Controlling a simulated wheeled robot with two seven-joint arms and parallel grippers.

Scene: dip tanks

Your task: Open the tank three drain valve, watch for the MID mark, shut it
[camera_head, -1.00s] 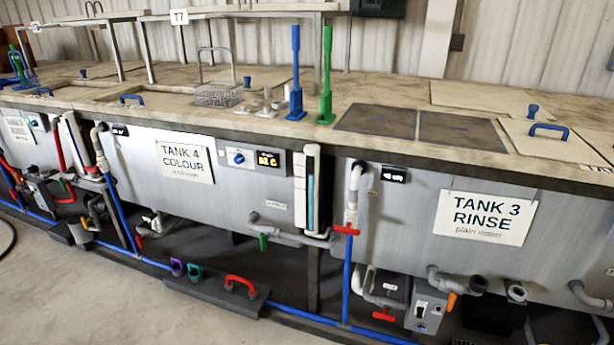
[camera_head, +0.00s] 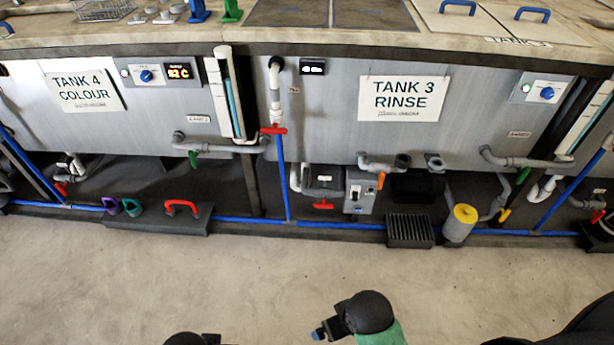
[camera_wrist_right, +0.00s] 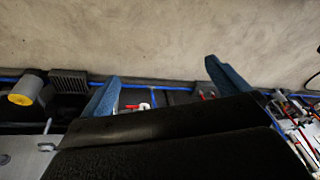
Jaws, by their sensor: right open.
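Tank three (camera_head: 320,125) fills the centre right of the head view, with its "TANK 3 RINSE" sign (camera_head: 403,98). Under it are an orange handle (camera_head: 381,180) on a grey pipe, a red handle (camera_head: 323,206), a green handle (camera_head: 523,175) and a yellow handle (camera_head: 505,215). No readable label shows which is the drain valve. A pale upright level gauge (camera_head: 588,122) stands at the tank's right end; its marks are too small to read. My right gripper (camera_wrist_right: 163,72) is open and empty in the right wrist view, its two blue fingers apart. My left gripper is not clearly visible.
Tank four (camera_head: 150,115) stands to the left. Along the floor are a blue pipe (camera_head: 350,225), a dark grate (camera_head: 410,231), a grey canister with yellow top (camera_head: 461,222) and a low block with a red handle (camera_head: 182,208). Open concrete floor (camera_head: 240,275) lies in front.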

